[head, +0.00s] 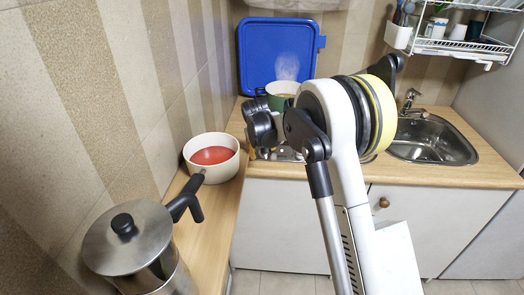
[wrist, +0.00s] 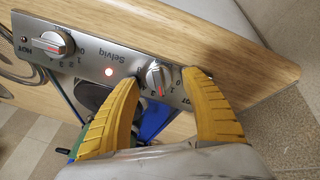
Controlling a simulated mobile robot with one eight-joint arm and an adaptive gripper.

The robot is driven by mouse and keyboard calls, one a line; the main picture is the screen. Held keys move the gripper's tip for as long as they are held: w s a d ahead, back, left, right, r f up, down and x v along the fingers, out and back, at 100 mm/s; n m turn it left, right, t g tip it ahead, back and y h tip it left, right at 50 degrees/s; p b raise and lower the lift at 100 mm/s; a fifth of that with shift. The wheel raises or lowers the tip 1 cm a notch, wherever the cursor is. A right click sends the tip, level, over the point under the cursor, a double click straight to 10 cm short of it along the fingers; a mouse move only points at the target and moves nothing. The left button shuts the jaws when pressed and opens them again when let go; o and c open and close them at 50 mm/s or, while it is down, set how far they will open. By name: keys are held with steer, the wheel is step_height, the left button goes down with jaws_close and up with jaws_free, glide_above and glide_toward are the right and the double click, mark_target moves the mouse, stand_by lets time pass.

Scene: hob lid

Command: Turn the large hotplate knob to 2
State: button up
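In the wrist view a metal control panel (wrist: 84,60) carries two silver knobs. One knob (wrist: 157,76) sits between the yellow fingertips of my gripper (wrist: 163,76), with a gap visible on each side. Its red mark points toward the bottom of the picture; which number it meets is too small to read. The other knob (wrist: 52,44) is at the upper left, with a red mark on its lower right. I cannot tell which knob serves the large hotplate. A red light (wrist: 109,71) glows between them. In the head view my arm hides most of the hob (head: 287,154).
A steaming green pot (head: 281,91) stands behind my arm, before an upright blue lid (head: 277,55). A white pot of red soup (head: 213,150) and a steel pot (head: 128,240) stand on the left counter. A sink (head: 432,146) is at the right.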

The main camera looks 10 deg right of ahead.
steer(key=shift+r, duration=0.1)
steer(key=v, duration=1.2)
steer(key=s+d+r+m+t+y, duration=0.1)
steer(key=s+r, duration=0.3)
steer(key=s, duration=0.7)
steer(key=s+d+r, duration=0.1)
steer(key=s+r, duration=0.3)
steer(key=s, duration=0.6)
steer(key=s+f, duration=0.2)
steer(key=s, duration=0.6)
steer(key=s+f+m+t+y, duration=0.1)
steer(key=s+f, duration=0.2)
steer(key=s, duration=0.5)
steer(key=shift+s+d, duration=0.25)
steer(key=shift+d, duration=0.05)
